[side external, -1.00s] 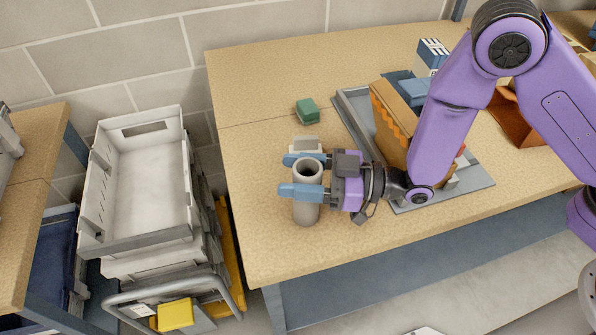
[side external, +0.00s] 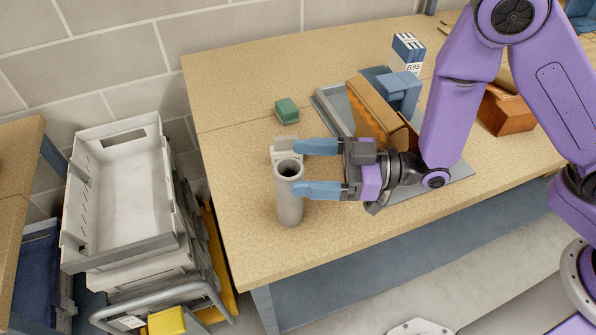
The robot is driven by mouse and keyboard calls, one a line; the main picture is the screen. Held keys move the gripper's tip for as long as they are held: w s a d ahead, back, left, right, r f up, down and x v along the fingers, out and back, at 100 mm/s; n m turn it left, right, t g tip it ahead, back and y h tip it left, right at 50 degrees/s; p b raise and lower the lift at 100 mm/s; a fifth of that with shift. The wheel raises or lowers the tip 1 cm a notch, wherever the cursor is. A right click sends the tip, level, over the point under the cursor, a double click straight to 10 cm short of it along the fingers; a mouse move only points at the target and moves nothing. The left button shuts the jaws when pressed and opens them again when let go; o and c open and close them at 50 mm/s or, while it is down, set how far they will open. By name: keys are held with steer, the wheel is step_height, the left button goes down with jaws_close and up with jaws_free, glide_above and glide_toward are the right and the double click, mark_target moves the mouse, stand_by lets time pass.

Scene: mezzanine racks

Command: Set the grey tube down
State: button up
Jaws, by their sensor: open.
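The grey tube (side external: 288,207) stands upright on the wooden table (side external: 250,245), its open top facing up, near the table's left front part. My gripper (side external: 298,168) is open and comes in from the right. Its two blue fingers lie level, one on the far side and one on the near side of the tube's upper part. The fingertips reach only about the tube's right edge, and the near one overlaps that edge in the picture. A gap shows between the fingers, with nothing held.
A small pale block (side external: 283,152) sits just behind the tube. A green block (side external: 287,111) lies farther back. A grey tray (side external: 327,103) with a brown bin (side external: 374,112) and blue pieces is to the right. Stacked white crates (side external: 120,195) stand left of the table.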

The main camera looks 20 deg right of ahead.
steer(key=shift+r, duration=2.35)
